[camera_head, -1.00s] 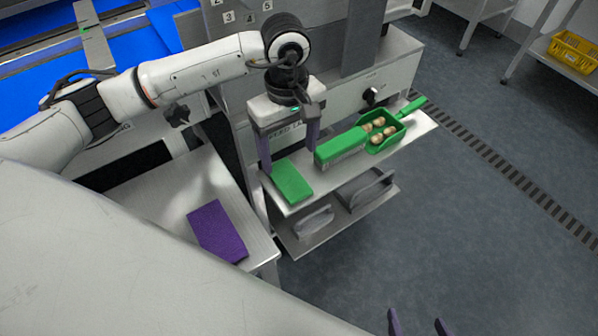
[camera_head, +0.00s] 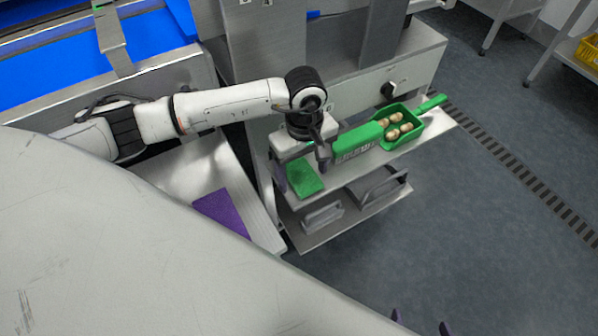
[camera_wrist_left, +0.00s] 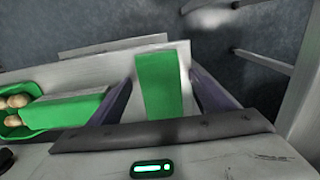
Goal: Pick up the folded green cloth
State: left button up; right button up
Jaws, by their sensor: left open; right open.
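The folded green cloth (camera_head: 304,184) lies flat near the left end of a metal shelf (camera_head: 345,180). My left gripper (camera_head: 303,172) is open above it, pointing down, and partly hides it in the head view. In the left wrist view the cloth (camera_wrist_left: 159,88) lies between the two spread fingers, with a gap on each side. I cannot tell exactly how high the fingertips are above the shelf. My right gripper (camera_head: 421,322) is open and empty at the bottom edge of the head view, with only its fingertips showing.
A green brush (camera_head: 360,140) lies right of the cloth on the shelf. Beyond it is a green scoop (camera_head: 412,133) holding several brownish round pieces. A purple cloth (camera_head: 222,210) lies on the metal table at left. A lower shelf (camera_head: 318,234) holds grey trays.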

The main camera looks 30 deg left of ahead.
pick_arm(q)
jog(key=shift+f, duration=0.15)
pick_arm(e)
jog(key=shift+f, duration=0.1)
pick_arm(q)
jog(key=c, duration=1.1)
pick_arm(e)
jog(key=shift+w, duration=0.1)
pick_arm(q)
jog(key=shift+r+p, duration=0.3)
jog(key=shift+r, duration=0.2)
jog(key=shift+r+p, duration=7.15)
jog(key=shift+r, duration=6.4)
pick_arm(e)
notch_tip(320, 180, up, 12)
jog(key=s+d, duration=0.1)
jog(key=d, duration=0.1)
jog(key=shift+s+d+f+m+h, duration=0.2)
jog(key=shift+s+d+m+h, duration=0.1)
jog(key=shift+m, duration=0.1)
